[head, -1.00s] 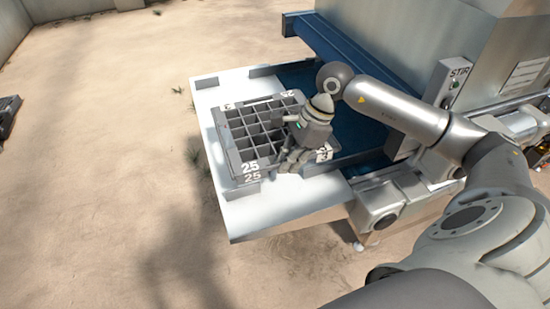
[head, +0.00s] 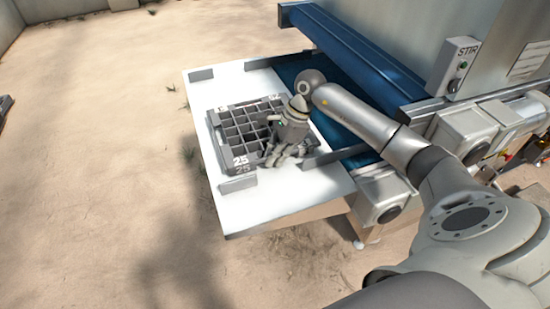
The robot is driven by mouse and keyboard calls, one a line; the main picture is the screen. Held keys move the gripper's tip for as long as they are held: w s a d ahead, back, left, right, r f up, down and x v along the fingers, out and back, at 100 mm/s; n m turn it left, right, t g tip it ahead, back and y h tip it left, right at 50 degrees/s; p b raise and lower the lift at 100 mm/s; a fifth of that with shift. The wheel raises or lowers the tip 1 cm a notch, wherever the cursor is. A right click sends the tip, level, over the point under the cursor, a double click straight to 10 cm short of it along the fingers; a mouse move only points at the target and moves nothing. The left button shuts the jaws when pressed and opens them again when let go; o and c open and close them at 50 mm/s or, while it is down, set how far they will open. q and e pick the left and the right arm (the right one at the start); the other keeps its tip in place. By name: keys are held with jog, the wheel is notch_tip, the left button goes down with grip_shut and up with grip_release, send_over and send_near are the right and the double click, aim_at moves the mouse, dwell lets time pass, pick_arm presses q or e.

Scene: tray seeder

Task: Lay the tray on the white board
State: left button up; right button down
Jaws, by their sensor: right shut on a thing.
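The grey tray (head: 222,127) has a grid of square cells and the number 25 on its near corner. It is over the white board (head: 270,205) and looks level, in the area between the board's low grey guides. I cannot tell whether its underside touches the board. My right gripper (head: 276,160) is shut on the tray at its right side and hides that part of it. My left gripper is not in view.
Low grey guides (head: 238,184) stand on the board around the tray. A blue belt (head: 345,146) adjoins the board on the right, beside the machine with a STIR switch box (head: 455,66). Sandy ground (head: 90,160) lies open on the left.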

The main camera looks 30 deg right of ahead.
jog(key=shift+f, duration=0.1)
jog(key=c, duration=1.6)
grip_release()
jog(key=shift+r, duration=0.35)
jog(key=p+v, duration=0.4)
jog(key=v, duration=0.7)
jog(key=shift+s+d+r+p, duration=0.1)
jog(key=shift+d+r+p, duration=0.2)
jog(key=shift+p, duration=0.1)
